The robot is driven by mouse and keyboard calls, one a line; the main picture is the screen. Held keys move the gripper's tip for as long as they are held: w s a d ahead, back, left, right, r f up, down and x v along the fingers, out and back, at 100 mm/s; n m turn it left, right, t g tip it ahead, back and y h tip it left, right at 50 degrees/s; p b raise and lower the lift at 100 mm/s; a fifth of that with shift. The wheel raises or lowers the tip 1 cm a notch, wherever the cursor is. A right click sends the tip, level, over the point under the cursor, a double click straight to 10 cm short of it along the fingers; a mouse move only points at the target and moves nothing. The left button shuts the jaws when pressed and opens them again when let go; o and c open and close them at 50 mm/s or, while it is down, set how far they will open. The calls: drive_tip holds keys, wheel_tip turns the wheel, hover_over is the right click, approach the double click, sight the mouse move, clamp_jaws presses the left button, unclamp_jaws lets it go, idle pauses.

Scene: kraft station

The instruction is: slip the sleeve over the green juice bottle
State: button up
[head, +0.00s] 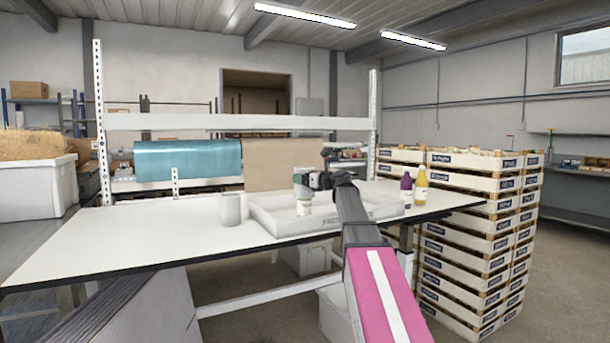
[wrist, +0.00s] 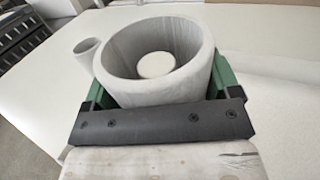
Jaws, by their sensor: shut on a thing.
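My gripper (head: 306,178) is shut on a pale grey tube-shaped sleeve (head: 303,193). In the wrist view the sleeve (wrist: 117,78) sits between the green fingers, with its wide open end facing the camera. A small pale round patch shows deep inside it; I cannot tell whether it is a bottle cap or the surface seen through the tube. In the head view the sleeve is upright over the shallow tray (head: 277,226). I cannot make out the green juice bottle in either view; the sleeve, the gripper or my arm may hide it.
Another grey cylinder (head: 230,208) stands on the white table (head: 130,232), left of the tray; a grey tube shows in the wrist view (wrist: 88,52). A purple bottle (head: 406,190) and a yellow bottle (head: 421,188) stand at the right. Stacked crates (head: 470,245) rise beyond. The table's left is clear.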

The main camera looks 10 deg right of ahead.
sight(305, 195)
drive_tip(key=shift+f, duration=3.55)
drive_tip(key=o, duration=0.5)
